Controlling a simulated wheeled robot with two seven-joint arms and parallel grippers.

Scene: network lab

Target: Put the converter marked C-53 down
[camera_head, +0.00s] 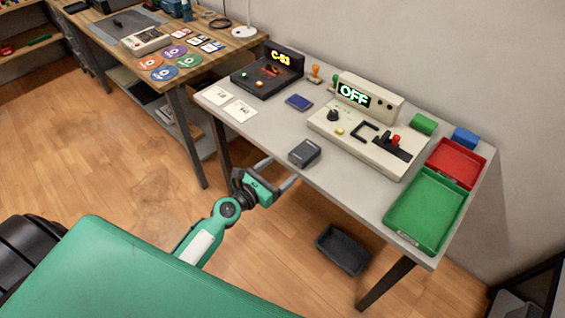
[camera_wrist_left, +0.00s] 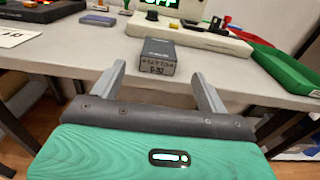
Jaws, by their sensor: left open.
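The converter (camera_head: 305,153) is a small dark grey box standing on the grey table near its front edge. In the left wrist view the converter (camera_wrist_left: 158,57) shows a pale label on its near face, with small text that seems to read C-53. My left gripper (camera_head: 278,172) is open, just off the table's front edge. In the left wrist view its two fingers (camera_wrist_left: 162,80) are spread wide, one to each side of the converter's near end and apart from it. Nothing is between the fingers. My right gripper is not in view.
On the grey table (camera_head: 262,131) stand a black device (camera_head: 263,85) displaying C-53, a beige console (camera_head: 360,140) reading OFF, a red tray (camera_head: 456,163) and a green tray (camera_head: 427,207). White cards (camera_head: 239,110) lie left. A black bin (camera_head: 342,250) is on the floor.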

